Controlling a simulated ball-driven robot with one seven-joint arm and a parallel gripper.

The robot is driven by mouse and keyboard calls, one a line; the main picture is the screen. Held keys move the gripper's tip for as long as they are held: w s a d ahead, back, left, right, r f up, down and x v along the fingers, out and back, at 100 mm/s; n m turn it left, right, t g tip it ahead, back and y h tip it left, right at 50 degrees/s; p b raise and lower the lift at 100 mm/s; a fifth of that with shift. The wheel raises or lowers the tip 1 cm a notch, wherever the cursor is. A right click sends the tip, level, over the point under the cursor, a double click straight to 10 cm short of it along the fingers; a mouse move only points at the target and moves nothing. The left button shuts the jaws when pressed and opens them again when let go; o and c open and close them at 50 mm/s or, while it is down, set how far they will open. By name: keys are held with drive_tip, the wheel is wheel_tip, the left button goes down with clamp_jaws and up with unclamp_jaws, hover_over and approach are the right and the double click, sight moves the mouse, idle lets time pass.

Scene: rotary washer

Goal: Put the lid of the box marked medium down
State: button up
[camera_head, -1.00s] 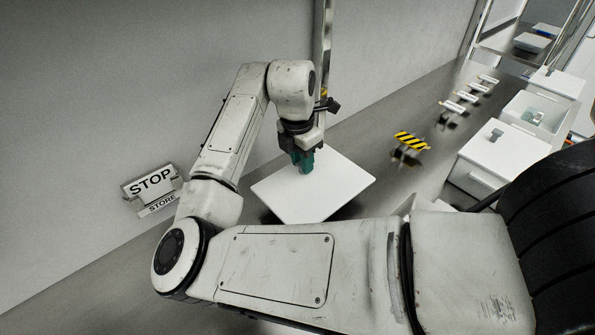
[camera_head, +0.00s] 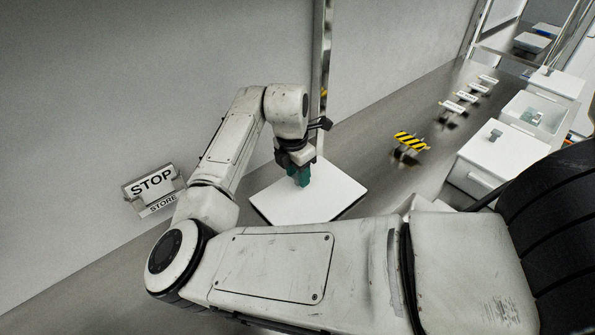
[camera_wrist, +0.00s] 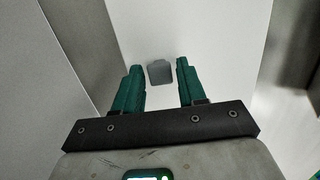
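The lid (camera_head: 335,200) is a flat white square plate, lying level near the wall in the head view. In the wrist view it is the white surface (camera_wrist: 205,25) with a small grey knob (camera_wrist: 160,73). My gripper (camera_head: 302,184) points down over the lid's middle. In the wrist view its two green fingers (camera_wrist: 160,66) stand apart on either side of the knob, with a narrow gap showing on each side. My arm hides the lid's near corner. I cannot tell exactly how high the lid is above the grey surface, and no size marking shows on it.
A STOP / STORE sign (camera_head: 153,186) stands at the left by the wall. A yellow-black striped marker (camera_head: 411,142) is right of the lid. White boxes (camera_head: 498,158) stand at the right, one open. A metal post (camera_head: 321,80) rises behind my gripper. Grey surface lies between.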

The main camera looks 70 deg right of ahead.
drive_tip(key=shift+o, duration=0.9)
drive_tip(key=shift+r, duration=0.1)
wheel_tip(320, 180, up, 12)
drive_tip(key=a, duration=0.1)
drive_tip(key=shift+w+a, duration=0.15)
drive_tip(key=shift+w, duration=0.15)
